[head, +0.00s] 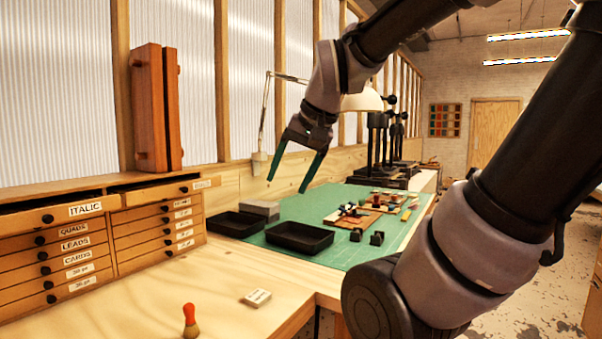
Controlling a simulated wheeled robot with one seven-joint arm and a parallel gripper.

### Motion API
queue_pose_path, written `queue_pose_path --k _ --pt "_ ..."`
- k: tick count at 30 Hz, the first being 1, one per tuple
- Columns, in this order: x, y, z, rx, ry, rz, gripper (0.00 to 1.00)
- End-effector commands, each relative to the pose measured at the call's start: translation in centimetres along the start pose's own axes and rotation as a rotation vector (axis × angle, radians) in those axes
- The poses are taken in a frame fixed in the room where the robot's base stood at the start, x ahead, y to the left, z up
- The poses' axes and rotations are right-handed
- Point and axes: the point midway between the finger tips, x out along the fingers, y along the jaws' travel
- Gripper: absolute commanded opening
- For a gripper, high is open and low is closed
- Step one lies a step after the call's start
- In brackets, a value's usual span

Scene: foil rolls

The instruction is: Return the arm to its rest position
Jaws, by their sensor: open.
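My gripper (287,186) hangs in the air above the workbench, its two dark green fingers spread apart with nothing between them. It points down, in front of the wooden wall panel and above the grey block and black trays. My arm bends from the right side of the view up to the top and down to the gripper. No foil roll can be made out clearly.
Drawer cabinets (160,236) stand left. A lamp (363,101) and dark stands (378,140) are behind.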

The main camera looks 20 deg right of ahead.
Motion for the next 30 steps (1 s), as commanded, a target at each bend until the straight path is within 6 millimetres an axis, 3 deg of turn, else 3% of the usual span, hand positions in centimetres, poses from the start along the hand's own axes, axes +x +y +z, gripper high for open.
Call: queue_pose_path --k 6,30 --pt "-2.1 1.6 0.8 -0.082 0.074 -0.02 0.72" --pt "-2.2 1.6 0.8 -0.09 0.077 -0.021 0.72"
